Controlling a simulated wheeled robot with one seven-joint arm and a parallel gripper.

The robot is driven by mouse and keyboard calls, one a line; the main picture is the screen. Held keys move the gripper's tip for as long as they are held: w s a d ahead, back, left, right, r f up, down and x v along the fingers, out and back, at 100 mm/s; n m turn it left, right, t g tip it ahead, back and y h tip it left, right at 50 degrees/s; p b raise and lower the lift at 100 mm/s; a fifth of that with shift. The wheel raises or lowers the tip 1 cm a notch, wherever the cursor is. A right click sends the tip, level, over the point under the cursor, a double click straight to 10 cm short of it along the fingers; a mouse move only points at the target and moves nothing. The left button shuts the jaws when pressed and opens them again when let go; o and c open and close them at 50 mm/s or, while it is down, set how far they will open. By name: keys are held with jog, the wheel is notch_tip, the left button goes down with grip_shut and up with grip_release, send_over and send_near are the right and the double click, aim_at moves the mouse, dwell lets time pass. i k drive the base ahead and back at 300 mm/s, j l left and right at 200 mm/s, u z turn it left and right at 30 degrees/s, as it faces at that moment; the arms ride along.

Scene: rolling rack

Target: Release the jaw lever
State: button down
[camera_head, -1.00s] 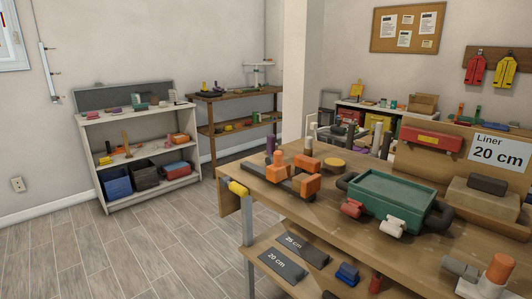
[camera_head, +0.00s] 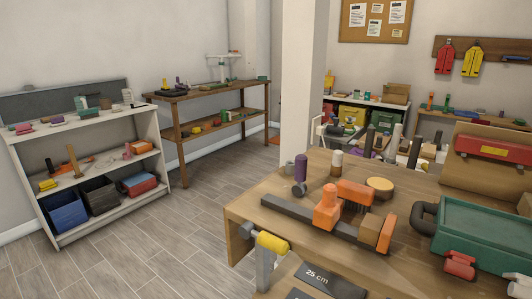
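On the wooden workbench (camera_head: 235,212) at the right lies a dark bar (camera_head: 285,210) with orange parts, which looks like a bar clamp. An upright orange piece (camera_head: 327,207) stands on the bar, and a tilted orange block (camera_head: 355,192) is just behind it. An orange and brown end piece (camera_head: 377,231) is at the bar's right end. A yellow handle (camera_head: 272,242) on a grey metal bracket sits at the bench's front left corner. I cannot tell which part is the jaw lever. My gripper is not in view.
A green box (camera_head: 480,235) with red clasps stands on the bench at right. A purple cylinder (camera_head: 301,168) and a round yellow-topped disc (camera_head: 380,187) are near the clamp. A white shelf (camera_head: 105,180) stands left. Grey floor (camera_head: 190,235) is open between shelf and bench.

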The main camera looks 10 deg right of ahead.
aim_at(300, 188)
jog(key=i+j+z, duration=0.1)
jog(key=j, duration=0.25)
jog(key=i+j, duration=0.3)
jog(key=i+j+z, duration=0.15)
jog(key=j, duration=0.2)
jog(key=i+j+z, duration=0.1)
jog(key=j, duration=0.25)
jog(key=i+j+z, duration=0.1)
jog(key=i+j, duration=0.15)
jog(key=j, duration=0.15)
